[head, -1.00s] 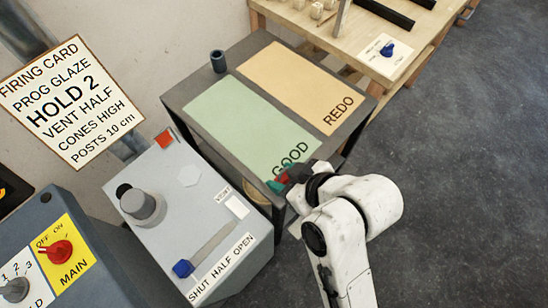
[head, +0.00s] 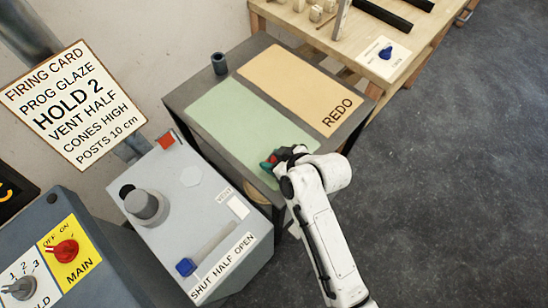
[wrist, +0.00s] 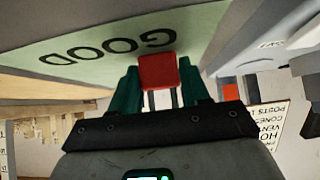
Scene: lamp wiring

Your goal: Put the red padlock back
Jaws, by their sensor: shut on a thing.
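The red padlock (wrist: 158,70) is between the teal fingers of my gripper (wrist: 158,88) in the wrist view; its red body faces the camera and thin dark bars show below it. My gripper is shut on it. In the head view my gripper (head: 268,163) is over the green GOOD mat (head: 222,112), near its front end, and hides the word GOOD. Only a sliver of red shows there. I cannot tell the height above the mat.
A red square (head: 166,140) is at the back of the grey vent box (head: 215,205), which has a grey knob and a blue-ended lever. The tan REDO mat (head: 295,85) lies beside the green one. A dark cup (head: 219,64) stands at the back. A wooden bench (head: 360,55) is behind.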

